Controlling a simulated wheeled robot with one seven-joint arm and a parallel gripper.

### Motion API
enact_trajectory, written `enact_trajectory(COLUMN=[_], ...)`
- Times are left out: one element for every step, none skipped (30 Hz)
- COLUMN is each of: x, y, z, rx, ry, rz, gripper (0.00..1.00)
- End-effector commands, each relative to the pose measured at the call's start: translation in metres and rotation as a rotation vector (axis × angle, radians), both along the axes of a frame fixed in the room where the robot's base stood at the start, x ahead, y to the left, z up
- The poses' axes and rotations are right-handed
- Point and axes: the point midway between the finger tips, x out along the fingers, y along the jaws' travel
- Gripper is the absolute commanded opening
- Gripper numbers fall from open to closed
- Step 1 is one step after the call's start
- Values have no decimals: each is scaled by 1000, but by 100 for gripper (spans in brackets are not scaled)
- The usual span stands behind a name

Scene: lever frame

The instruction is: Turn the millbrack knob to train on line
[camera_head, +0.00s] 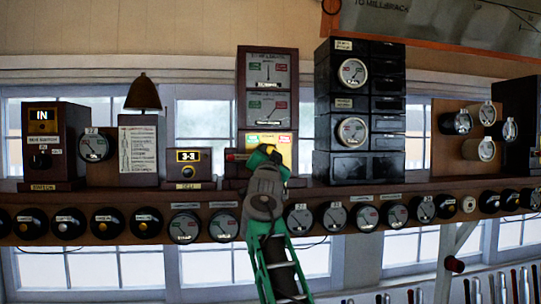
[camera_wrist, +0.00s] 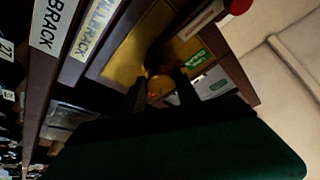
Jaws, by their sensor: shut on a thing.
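The tall wooden block instrument (camera_head: 239,95) stands on the shelf, with two needle dials above a lit yellow panel (camera_head: 285,152). My gripper (camera_head: 265,158) is up against the lower front of this instrument and hides the knob in the head view. In the wrist view the millbrack knob (camera_wrist: 160,86) shows as a small round orange-brown shape in front of the yellow panel (camera_wrist: 130,58). The dark fingers of my gripper (camera_wrist: 162,92) are on either side of it, shut on it. A green label (camera_wrist: 198,57) is beside the knob. The knob's pointer direction cannot be made out.
Millbrack nameplates (camera_wrist: 52,25) run along the shelf edge in the wrist view. A 3-3 box (camera_head: 189,167) stands left of the instrument, and a black stacked cabinet (camera_head: 360,110) stands right. A row of round dials (camera_head: 184,226) lines the shelf front below.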

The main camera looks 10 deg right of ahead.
Motion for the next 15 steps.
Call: enact_trajectory(x=[0, 0, 0, 0, 0, 0, 0, 0, 0, 0, 0, 0, 0, 0, 0], y=[0, 0, 0, 0, 0, 0, 0, 0, 0, 0, 0, 0, 0, 0, 0], z=[1, 1, 1, 1, 1, 1, 1, 1, 1, 1, 1, 1, 1, 1, 1], rx=[1, 1, 1, 1, 0, 0, 0, 0, 0, 0, 0, 0, 0, 0, 0], ry=[-1, -1, -1, -1, -1, -1, -1, -1, -1, -1, -1, -1, -1, -1, -1], rz=[0, 0, 0, 0, -1, -1, -1, -1, -1, -1, -1, 0, 0, -1, -1], gripper=[0, 0, 0, 0, 0, 0, 0, 0, 39, 41, 44, 47, 50, 52, 55])
